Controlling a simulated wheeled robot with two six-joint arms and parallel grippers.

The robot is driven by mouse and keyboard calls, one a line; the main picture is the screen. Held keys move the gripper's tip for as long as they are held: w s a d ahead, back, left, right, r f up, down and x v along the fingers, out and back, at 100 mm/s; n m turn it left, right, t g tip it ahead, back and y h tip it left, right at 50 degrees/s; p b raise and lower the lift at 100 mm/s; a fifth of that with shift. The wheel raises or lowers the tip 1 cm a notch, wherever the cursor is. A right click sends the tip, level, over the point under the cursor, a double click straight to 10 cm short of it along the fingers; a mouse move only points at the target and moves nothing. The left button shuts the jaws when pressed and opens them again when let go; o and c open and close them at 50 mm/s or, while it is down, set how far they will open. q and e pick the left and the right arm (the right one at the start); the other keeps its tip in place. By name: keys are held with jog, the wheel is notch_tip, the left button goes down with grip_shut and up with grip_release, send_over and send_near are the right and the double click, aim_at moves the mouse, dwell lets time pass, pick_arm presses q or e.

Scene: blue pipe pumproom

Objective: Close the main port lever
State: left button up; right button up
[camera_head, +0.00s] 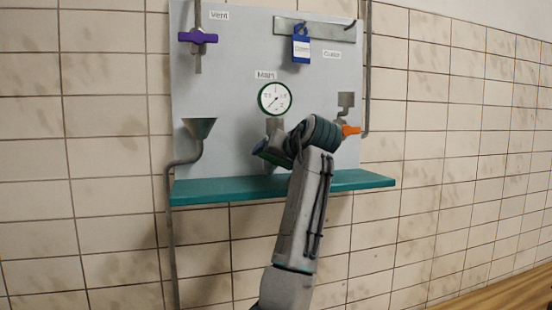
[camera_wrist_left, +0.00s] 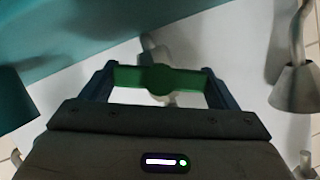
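The green main port lever (camera_wrist_left: 160,78) lies crosswise in the left wrist view, with a round hub at its middle and a grey pipe fitting behind it. My left gripper (camera_wrist_left: 160,92) is open, with one finger at each end of the lever. Whether the fingers touch the lever ends cannot be told. In the head view my left gripper (camera_head: 272,154) is at the panel below the round Main gauge (camera_head: 274,99); my wrist hides most of the lever there. My right gripper is not in view.
A purple Vent lever (camera_head: 198,37) is at the panel's upper left, with a grey funnel (camera_head: 199,128) below. A blue padlock (camera_head: 301,46) hangs at upper right. An orange lever (camera_head: 350,130) is close right of my wrist. A teal shelf (camera_head: 220,190) juts out below.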

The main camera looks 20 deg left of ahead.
pick_arm(q)
jog(key=shift+c, duration=1.1)
jog(key=shift+a+n+t+h+b, duration=0.1)
jog(key=shift+n+t+h+b, duration=0.2)
jog(key=shift+n+h+b, duration=0.5)
jog(key=shift+n+t+h, duration=0.3)
jog(key=shift+n+h, duration=0.1)
jog(key=shift+n, duration=0.6)
jog(key=shift+s, duration=0.1)
jog(key=o, duration=0.9)
